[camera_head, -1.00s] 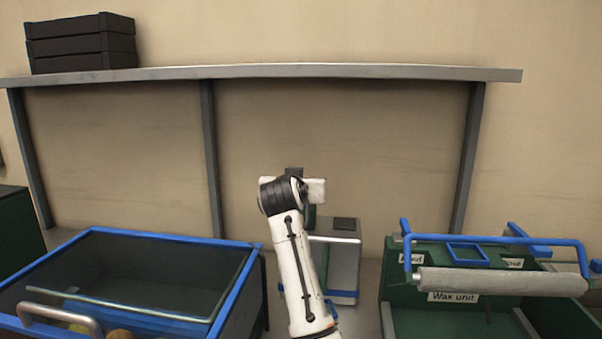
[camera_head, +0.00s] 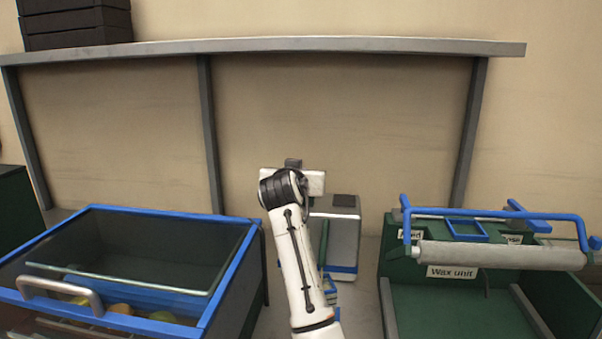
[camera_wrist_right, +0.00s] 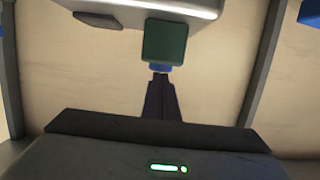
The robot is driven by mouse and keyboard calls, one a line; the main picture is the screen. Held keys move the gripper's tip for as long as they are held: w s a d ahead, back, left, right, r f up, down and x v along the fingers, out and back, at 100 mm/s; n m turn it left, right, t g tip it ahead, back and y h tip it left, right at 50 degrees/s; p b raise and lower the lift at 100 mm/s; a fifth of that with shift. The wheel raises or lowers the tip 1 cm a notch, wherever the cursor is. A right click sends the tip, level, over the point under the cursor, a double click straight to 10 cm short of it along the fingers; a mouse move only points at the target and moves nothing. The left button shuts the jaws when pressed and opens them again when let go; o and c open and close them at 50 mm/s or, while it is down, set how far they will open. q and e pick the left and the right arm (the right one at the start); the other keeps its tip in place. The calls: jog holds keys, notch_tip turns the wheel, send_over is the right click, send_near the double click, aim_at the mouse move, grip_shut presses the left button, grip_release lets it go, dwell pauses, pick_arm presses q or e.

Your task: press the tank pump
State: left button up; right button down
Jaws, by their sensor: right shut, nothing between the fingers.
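The tank (camera_head: 343,232) is a pale grey box with a dark square on top and a blue band low down. It stands on the counter just right of my right arm, which hides its left side. A narrow green part (camera_head: 323,242) shows between the arm and the tank. In the right wrist view, my right gripper (camera_wrist_right: 160,76) is shut and empty. Its tips are close to a green block (camera_wrist_right: 165,42) with a blue end, which looks like the pump part; I cannot tell if they touch. My left gripper is not in view.
A blue-rimmed bin (camera_head: 180,219) with a clear lid and fruit stands at the left. The green wax unit (camera_head: 400,268) with its roller (camera_head: 500,255) stands at the right. A metal shelf (camera_head: 330,45) with black crates (camera_head: 75,25) runs behind.

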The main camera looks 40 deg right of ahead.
jog(key=shift+f, duration=0.2)
notch_tip(320, 180, up, 5)
jog(key=p, duration=0.4)
jog(key=shift+r+p, duration=0.15)
jog(key=shift+p, duration=0.25)
jog(key=f+b+v, duration=0.1)
jog(key=b+v, duration=0.1)
jog(key=v, duration=0.8)
jog(key=shift+b, duration=0.35)
